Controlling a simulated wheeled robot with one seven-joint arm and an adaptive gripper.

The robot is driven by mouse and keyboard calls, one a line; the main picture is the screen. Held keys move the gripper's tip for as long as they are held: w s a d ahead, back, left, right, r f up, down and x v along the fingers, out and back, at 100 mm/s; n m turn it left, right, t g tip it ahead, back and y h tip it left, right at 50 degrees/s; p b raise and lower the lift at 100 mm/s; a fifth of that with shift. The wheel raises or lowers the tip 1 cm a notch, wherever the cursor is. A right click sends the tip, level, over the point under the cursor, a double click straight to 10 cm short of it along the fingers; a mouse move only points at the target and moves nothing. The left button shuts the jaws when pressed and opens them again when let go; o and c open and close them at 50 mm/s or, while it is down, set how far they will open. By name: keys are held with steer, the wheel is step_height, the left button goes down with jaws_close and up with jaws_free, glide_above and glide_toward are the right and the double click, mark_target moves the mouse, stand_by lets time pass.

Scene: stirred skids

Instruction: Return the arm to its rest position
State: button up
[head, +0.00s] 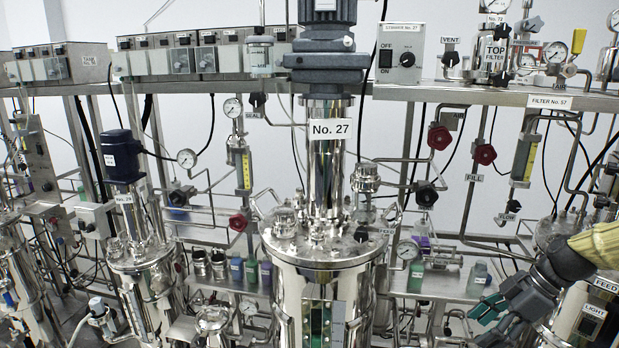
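My gripper (490,318) is at the lower right of the head view, dark grey with green finger pads. Its fingers point left and down, look spread apart, and show nothing held between them. My arm (595,250), in a yellowish sleeve, enters from the right edge and is bent down toward the gripper. The gripper is right of the large steel vessel labelled No. 27 (325,265), with a gap between them in the picture.
A steel vessel with a FEED label (605,282) and a LIGHT label stands close behind my gripper. Coloured bottles (477,280) stand on the shelf behind it. Red-knobbed valves (439,137), gauges and thin pipes crowd the rack. A smaller vessel (145,270) stands left.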

steer(key=s+a+f+m+h, duration=0.1)
steer(key=s+a+f+m, duration=0.15)
steer(key=f, duration=0.55)
steer(key=s+a+f+m+h, duration=0.2)
steer(key=a+f+m, duration=0.1)
steer(key=f, duration=0.5)
steer(key=s+a+f+m+h, duration=0.1)
steer(key=s+a+f+m, duration=0.15)
steer(key=f, duration=0.45)
steer(key=s+a+f+m+h, duration=0.1)
steer(key=s+a+f+m, duration=0.2)
steer(key=s+f, duration=0.5)
steer(key=s+a+f+m+g+h, duration=0.1)
steer(key=s+a+f+m, duration=0.2)
steer(key=s+a+f, duration=0.2)
steer(key=s+f+b, duration=0.1)
steer(key=s+f, duration=0.2)
steer(key=s, duration=0.4)
steer(key=shift+s+a+m, duration=0.25)
steer(key=shift+a+m, duration=0.15)
steer(key=shift+f, duration=0.1)
